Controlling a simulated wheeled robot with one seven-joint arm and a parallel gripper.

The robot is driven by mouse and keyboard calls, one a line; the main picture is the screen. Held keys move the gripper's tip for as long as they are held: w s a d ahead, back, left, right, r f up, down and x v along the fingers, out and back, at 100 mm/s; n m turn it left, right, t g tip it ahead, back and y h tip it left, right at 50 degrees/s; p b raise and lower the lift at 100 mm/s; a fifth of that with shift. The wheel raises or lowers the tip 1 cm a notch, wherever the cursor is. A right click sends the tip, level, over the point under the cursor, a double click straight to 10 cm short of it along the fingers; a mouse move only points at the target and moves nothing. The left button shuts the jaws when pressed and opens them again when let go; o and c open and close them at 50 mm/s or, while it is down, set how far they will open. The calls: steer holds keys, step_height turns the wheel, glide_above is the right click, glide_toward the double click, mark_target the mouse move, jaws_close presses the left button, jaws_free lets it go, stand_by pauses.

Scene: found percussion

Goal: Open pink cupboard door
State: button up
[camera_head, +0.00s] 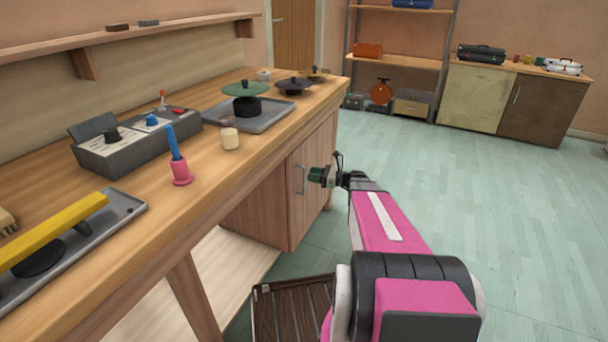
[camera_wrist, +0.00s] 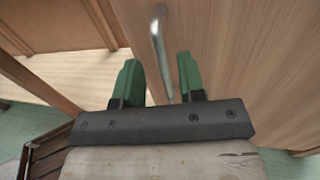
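The cupboard door (camera_head: 311,190) under the workbench is pinkish-brown wood grain and looks shut. It fills the right of the wrist view (camera_wrist: 235,70). Its upright metal bar handle (camera_head: 300,178) also shows in the wrist view (camera_wrist: 157,35). My gripper (camera_head: 318,175) is just right of the handle in the head view. In the wrist view, my gripper's green fingers (camera_wrist: 159,75) are spread apart, with the handle's lower part lined up in the gap. I cannot tell whether either finger touches the handle.
The workbench (camera_head: 255,165) holds a grey control box (camera_head: 135,150), a pink holder (camera_head: 181,172), a glass jar (camera_head: 229,135) and a pot tray (camera_head: 250,117). A dark slatted crate (camera_head: 290,310) stands on the floor below. The floor to the right is clear.

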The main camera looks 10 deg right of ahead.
steer(key=shift+x, duration=2.15)
jaws_close()
